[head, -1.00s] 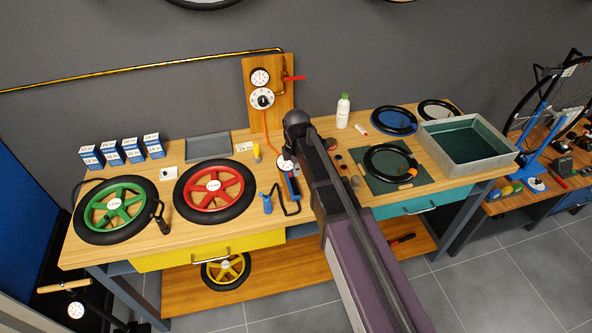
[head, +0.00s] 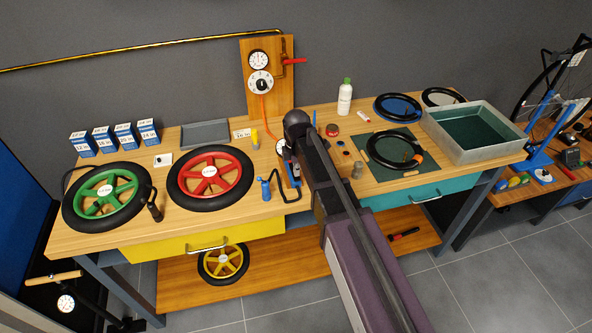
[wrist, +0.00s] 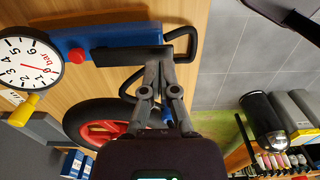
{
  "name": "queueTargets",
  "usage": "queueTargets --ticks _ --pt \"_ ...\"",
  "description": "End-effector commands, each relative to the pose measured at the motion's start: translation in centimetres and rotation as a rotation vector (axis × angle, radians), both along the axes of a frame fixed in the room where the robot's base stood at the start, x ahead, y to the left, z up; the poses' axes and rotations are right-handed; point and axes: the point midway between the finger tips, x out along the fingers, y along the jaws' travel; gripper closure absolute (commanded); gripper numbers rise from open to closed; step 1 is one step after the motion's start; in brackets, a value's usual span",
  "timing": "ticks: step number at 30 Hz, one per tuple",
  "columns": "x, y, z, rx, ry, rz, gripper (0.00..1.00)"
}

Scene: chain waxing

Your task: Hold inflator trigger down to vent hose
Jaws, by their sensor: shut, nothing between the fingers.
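The inflator lies on the wooden bench. In the wrist view its blue body (wrist: 105,36) runs across the top, with a red button (wrist: 76,56), a dark lever-like bar (wrist: 118,54) along its lower edge and a round white bar gauge (wrist: 30,65) at left. My gripper (wrist: 158,62) is shut and empty, its fingertips at the right end of that bar; whether they press it I cannot tell. A black hose (head: 288,199) leads to a blue chuck (head: 266,190).
The red wheel (head: 210,177) and green wheel (head: 106,193) lie left of the inflator. A yellow-capped item (head: 254,139) stands behind it. A regulator board (head: 268,78) stands at the back. A tyre on a mat (head: 376,178) and a metal tray (head: 472,110) are at right.

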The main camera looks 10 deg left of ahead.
Motion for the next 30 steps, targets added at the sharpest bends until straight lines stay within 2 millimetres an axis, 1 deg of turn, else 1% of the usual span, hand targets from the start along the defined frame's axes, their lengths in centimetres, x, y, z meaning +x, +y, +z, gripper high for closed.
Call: queueTargets --ticks 1,6,22,30 --pt "0.0 0.0 -0.6 0.000 0.000 0.000 1.00" --pt "0.0 0.0 -1.1 0.000 0.000 0.000 1.00" --pt "0.0 0.0 -1.2 0.000 -0.001 0.001 1.00" --pt "-0.8 1.2 -1.9 0.015 -0.035 0.019 1.00"
